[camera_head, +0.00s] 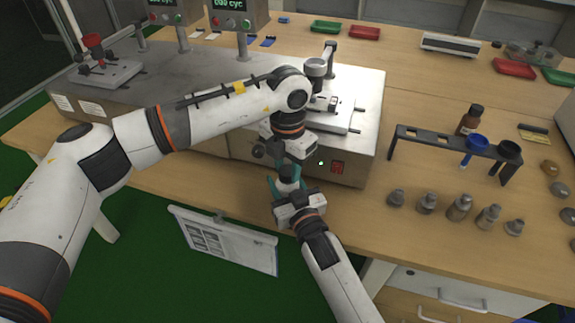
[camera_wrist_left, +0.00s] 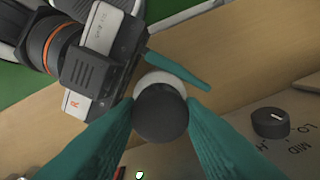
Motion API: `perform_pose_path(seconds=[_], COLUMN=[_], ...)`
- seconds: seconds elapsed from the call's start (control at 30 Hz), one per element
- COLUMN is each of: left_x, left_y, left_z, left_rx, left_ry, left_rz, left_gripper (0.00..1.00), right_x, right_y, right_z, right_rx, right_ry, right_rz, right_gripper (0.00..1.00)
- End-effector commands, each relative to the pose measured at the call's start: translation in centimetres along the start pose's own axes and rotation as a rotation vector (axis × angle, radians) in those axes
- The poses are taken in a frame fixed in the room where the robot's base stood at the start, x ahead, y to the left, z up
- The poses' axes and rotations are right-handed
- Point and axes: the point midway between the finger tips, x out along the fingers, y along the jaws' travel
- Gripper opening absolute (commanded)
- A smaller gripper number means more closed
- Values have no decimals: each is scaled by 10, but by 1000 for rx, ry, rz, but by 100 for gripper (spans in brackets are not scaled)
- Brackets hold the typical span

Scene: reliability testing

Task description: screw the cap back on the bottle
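The bottle (camera_head: 288,186) is small and grey, held upright above the front edge of the bench. My right gripper (camera_head: 287,188), from below, has its teal fingers on either side of it and looks shut on it. In the left wrist view the bottle (camera_wrist_left: 160,80) is a pale rim behind the round dark cap (camera_wrist_left: 162,113). My left gripper (camera_head: 289,167) is directly above. Its teal fingers (camera_wrist_left: 161,108) touch both sides of the cap, which sits over the bottle's top. The thread is hidden.
A grey test machine (camera_head: 225,145) with a lit green lamp and red switch stands just behind. A clipboard (camera_head: 225,241) hangs at the bench front.

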Motion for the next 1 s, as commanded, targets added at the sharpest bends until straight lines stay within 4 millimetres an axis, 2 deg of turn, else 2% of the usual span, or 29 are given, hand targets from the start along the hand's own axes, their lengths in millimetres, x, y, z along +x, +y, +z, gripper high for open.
perform_pose_path(seconds=[0.03, 0.13, 0.4, 0.53, 1.0], left_x=[0, 0, -1, -10, -100], left_y=[0, 0, 0, 0, 0], left_z=[0, 0, 0, -1, -1], left_rx=[-1, -1, 0, 0, -1], left_ry=[0, 0, 0, 3, 3], left_rz=[-1, 0, 0, -1, -2], left_gripper=[43, 58, 58, 58, 58], right_x=[0, 0, 0, 0, 0], right_y=[0, 0, 0, 0, 0], right_z=[-1, -1, -1, -1, -1], right_rx=[0, 0, 0, 0, 0], right_ry=[1, 1, 2, 2, 2], right_rz=[0, 0, 0, 0, 0], right_gripper=[0, 0, 0, 0, 0])
